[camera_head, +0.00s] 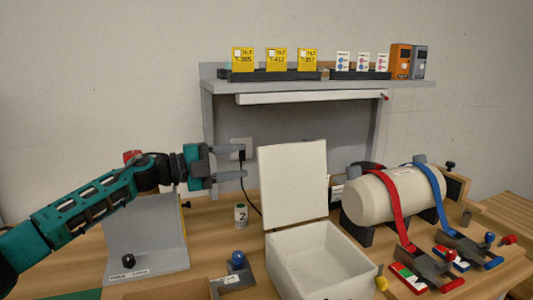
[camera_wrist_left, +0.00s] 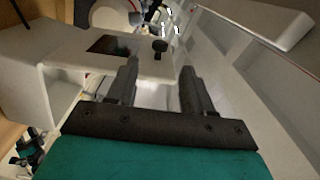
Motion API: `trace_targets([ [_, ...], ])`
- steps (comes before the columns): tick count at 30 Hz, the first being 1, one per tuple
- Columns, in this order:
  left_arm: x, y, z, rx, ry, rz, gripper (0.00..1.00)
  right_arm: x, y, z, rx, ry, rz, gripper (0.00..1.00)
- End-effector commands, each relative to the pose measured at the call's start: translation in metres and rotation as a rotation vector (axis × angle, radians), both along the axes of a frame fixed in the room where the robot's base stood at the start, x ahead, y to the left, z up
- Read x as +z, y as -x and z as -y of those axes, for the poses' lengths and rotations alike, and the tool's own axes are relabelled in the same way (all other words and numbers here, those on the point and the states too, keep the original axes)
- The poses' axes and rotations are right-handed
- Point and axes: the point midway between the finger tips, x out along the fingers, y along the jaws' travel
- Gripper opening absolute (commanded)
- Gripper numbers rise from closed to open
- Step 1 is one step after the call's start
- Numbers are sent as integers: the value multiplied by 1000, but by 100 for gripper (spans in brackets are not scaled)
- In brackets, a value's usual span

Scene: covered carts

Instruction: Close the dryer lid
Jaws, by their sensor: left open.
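The dryer is a white open-topped box (camera_head: 315,268) on the bench in the head view. Its white lid (camera_head: 293,185) stands upright at the back edge of the box, open. My left gripper (camera_head: 242,162) comes in from the left, with its two fingers apart and nothing between them. The fingertips point right and are just left of the lid, at the height of its upper part; I cannot tell whether they touch it. The open fingers also show in the left wrist view (camera_wrist_left: 158,78), with pale surfaces around them. My right gripper is not in view.
A grey stand (camera_head: 146,235) is below my left arm. A small cylinder marked 2 (camera_head: 241,215) and a blue-knobbed fixture (camera_head: 236,264) are left of the box. A cream drum with straps (camera_head: 372,200) is at right. A grey shelf (camera_head: 400,86) is above.

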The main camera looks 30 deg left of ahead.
Motion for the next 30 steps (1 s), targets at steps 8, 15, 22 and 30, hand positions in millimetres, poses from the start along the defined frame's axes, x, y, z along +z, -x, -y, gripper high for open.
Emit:
trace_targets([
  [8, 4, -38, 34, -1, 4, 3, 51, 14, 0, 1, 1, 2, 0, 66],
  [15, 1, -56, 50, 0, 1, 0, 51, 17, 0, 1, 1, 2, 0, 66],
  [22, 0, -58, 52, 0, -1, 1, 51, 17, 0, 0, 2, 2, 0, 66],
  [30, 0, -58, 51, 0, 0, 0, 36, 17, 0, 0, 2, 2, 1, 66],
])
